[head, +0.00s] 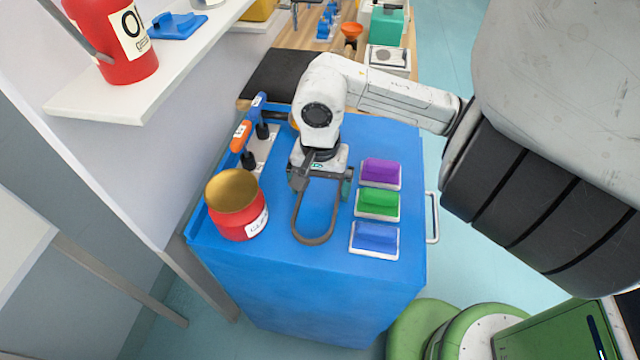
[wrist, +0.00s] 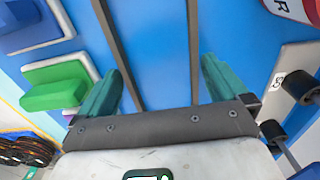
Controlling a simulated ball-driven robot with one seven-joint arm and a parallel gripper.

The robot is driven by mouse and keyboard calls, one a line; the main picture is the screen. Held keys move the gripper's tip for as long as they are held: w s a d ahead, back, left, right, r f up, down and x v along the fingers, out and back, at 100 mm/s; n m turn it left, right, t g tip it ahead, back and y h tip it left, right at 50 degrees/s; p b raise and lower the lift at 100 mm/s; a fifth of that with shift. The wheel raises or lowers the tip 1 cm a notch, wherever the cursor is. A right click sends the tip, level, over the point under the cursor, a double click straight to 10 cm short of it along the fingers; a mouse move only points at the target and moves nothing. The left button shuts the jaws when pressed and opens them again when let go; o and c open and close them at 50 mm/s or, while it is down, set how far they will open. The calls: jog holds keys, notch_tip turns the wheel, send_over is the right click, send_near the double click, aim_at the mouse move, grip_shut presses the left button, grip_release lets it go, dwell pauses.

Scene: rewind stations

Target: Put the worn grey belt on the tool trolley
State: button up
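The worn grey belt (head: 314,239) is a long narrow loop on the blue top of the tool trolley (head: 300,265). Its near end is rounded and its far end is hidden under my gripper (head: 322,186). In the wrist view, the two strands of the belt (wrist: 194,45) run between the green fingers of my gripper (wrist: 160,72). The fingers stand wide apart, one outside each strand, with small gaps showing. My gripper is low over the middle of the trolley top, and nothing is clamped in it.
A red tin (head: 238,218) stands left of the belt. Purple (head: 380,171), green (head: 378,203) and blue (head: 375,238) blocks on white bases line the right side. A holder with orange- and blue-handled tools (head: 242,136) is at the back left. A shelf (head: 110,100) overhangs at left.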

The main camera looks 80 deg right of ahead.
jog(key=shift+r, duration=0.15)
jog(key=shift+r+p, duration=0.15)
jog(key=shift+p, duration=0.2)
notch_tip(320, 180, up, 12)
jog(key=b, duration=0.1)
